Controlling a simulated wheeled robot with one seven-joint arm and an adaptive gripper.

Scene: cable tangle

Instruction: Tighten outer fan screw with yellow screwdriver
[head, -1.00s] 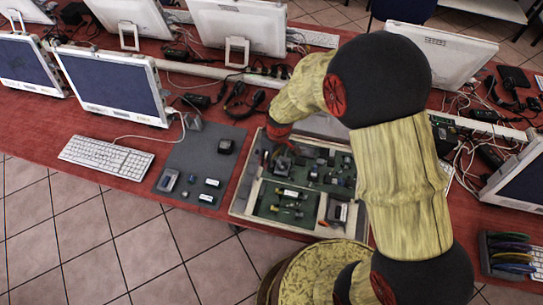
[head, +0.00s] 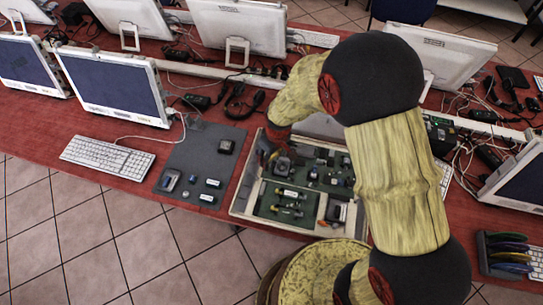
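An open computer case (head: 234,205) with green circuit boards lies on the red table in the middle of the head view. A dark, square fan-like part (head: 283,165) sits on the upper left of the board. Another dark block (head: 336,212) sits in the lower right compartment. I cannot tell which is the outer fan, and no screw is large enough to see. My gripper (head: 273,151) is at the case's upper left, close above or beside the fan-like part. Its fingers are too small and hidden to read. I cannot make out a yellow screwdriver.
A grey mat (head: 190,160) with several small parts lies left of the case. A white keyboard (head: 105,158) and monitors (head: 110,85) stand farther left. Cables (head: 240,100) tangle behind the case. A rack of coloured discs (head: 505,250) stands at right.

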